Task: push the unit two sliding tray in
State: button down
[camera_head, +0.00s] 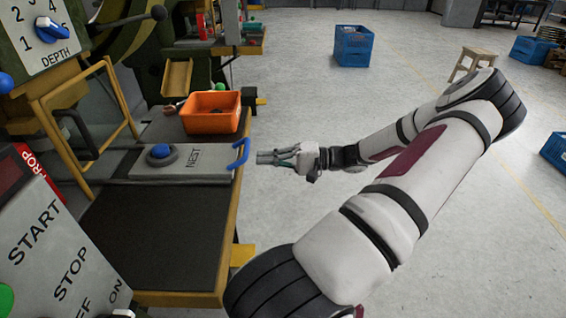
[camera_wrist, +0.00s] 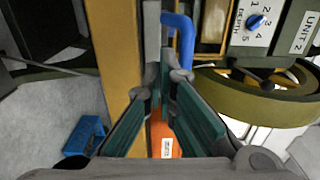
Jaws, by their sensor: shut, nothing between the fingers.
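The sliding tray (camera_head: 205,165) is a flat grey plate marked NEST on the work table at the left of the head view. A round blue piece in a dark ring (camera_head: 161,152) sits on it. Its blue handle (camera_head: 240,153) stands at the table's right edge, and it also shows in the wrist view (camera_wrist: 186,42). My gripper (camera_head: 262,157) is shut and empty, just right of the handle, pointing at it with a small gap seen in the head view. Its fingertips also show in the wrist view (camera_wrist: 164,62). Exact contact cannot be told there.
An orange bin (camera_head: 210,122) stands on the table behind the tray. A control box with START and STOP (camera_head: 60,240) is at front left. A panel marked UNIT 2 (camera_wrist: 298,35) shows in the wrist view. Open floor lies right of the table, with blue crates (camera_head: 354,46) farther off.

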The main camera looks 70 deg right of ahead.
aim_at(235, 159)
jog(key=b+x, duration=0.1)
jog(key=x, duration=0.4)
jog(key=shift+w, duration=0.1)
jog(key=shift+w+a, duration=0.1)
jog(key=x, duration=0.3)
jog(key=shift+w+a+p, duration=0.15)
jog(key=shift+w+p, duration=0.1)
jog(key=shift+p, duration=0.1)
jog(key=shift+w+a, duration=0.1)
jog(key=shift+w, duration=0.3)
jog(key=shift+s, duration=0.1)
